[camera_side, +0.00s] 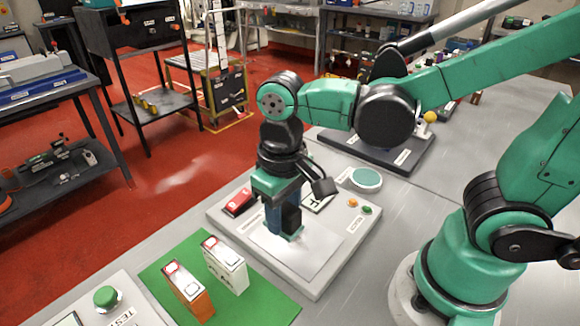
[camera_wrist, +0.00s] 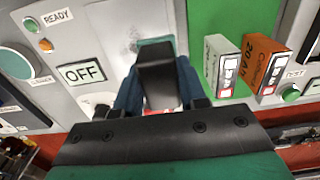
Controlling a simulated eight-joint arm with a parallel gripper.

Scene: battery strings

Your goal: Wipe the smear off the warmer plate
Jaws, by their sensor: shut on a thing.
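The warmer plate (camera_side: 300,255) is a pale square on the grey panel; it also shows in the wrist view (camera_wrist: 110,20). Faint grey marks (camera_wrist: 133,38) show on it beside the wiper; I cannot tell the smear's full extent. My gripper (camera_side: 283,222) points down over the plate, its blue fingers shut on a black wiper (camera_side: 292,217) with a teal pad at its lower end. The wiper (camera_wrist: 155,75) and its pad (camera_wrist: 156,42) show in the wrist view. The pad is at the plate surface and hides what is under it; firm contact cannot be told.
A white battery (camera_side: 226,265) and an orange one (camera_side: 188,291) stand on a green mat (camera_side: 250,305) near the plate. A red switch (camera_side: 238,202), an OFF sign (camera_wrist: 82,72) and a round green pad (camera_side: 366,179) surround it. A green TEST button (camera_side: 106,296) is front left.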

